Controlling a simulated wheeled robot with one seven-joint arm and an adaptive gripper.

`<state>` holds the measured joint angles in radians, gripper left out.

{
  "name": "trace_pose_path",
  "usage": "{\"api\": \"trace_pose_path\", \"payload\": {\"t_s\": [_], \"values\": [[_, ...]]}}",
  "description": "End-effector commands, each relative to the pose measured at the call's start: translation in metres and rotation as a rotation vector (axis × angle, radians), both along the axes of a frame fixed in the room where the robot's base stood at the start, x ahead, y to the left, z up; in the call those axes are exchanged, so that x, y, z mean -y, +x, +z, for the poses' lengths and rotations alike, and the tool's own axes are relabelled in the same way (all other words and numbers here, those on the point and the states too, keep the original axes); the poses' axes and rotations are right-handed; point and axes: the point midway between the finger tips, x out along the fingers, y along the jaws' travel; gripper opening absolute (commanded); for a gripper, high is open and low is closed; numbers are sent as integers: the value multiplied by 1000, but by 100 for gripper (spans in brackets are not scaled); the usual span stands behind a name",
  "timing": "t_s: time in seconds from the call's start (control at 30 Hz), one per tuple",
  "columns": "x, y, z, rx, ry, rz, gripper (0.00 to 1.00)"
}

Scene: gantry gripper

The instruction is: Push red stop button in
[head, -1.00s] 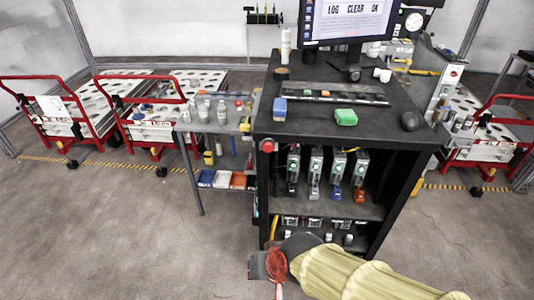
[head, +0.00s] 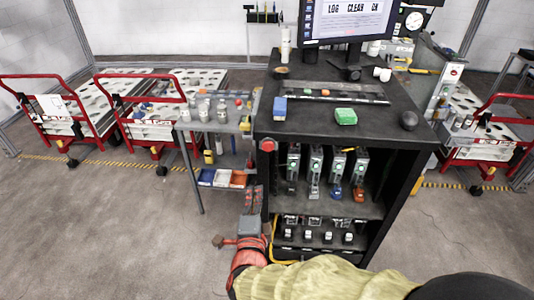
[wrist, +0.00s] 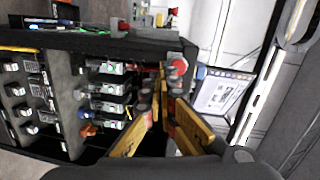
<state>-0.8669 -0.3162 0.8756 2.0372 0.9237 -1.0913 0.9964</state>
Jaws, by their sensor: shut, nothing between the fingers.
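The red stop button (head: 268,145) is a round red knob on the front left post of the black cabinet, just under its top. In the wrist view, a red cap that looks like the button (wrist: 178,63) shows just beyond my fingertips. My gripper (head: 254,190) is below the button and slightly left of it, pointing up along the cabinet's left post, apart from the button. In the wrist view my gripper (wrist: 160,92) has its yellow fingers drawn together at the tips, holding nothing. I cannot tell the exact gap to the button.
The black cabinet (head: 372,128) has shelves of devices. A side table (head: 180,125) with jars and bins stands close left of my gripper. Red-handled carts (head: 140,108) are further left. The floor (head: 110,230) at front left is clear.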

Motion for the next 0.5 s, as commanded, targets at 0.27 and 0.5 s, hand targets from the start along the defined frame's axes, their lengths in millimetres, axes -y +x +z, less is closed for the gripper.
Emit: {"api": "trace_pose_path", "payload": {"t_s": [0.27,0.5], "values": [[20,3,33,116,143,-84,0],[20,3,32,113,151,-83,0]]}}
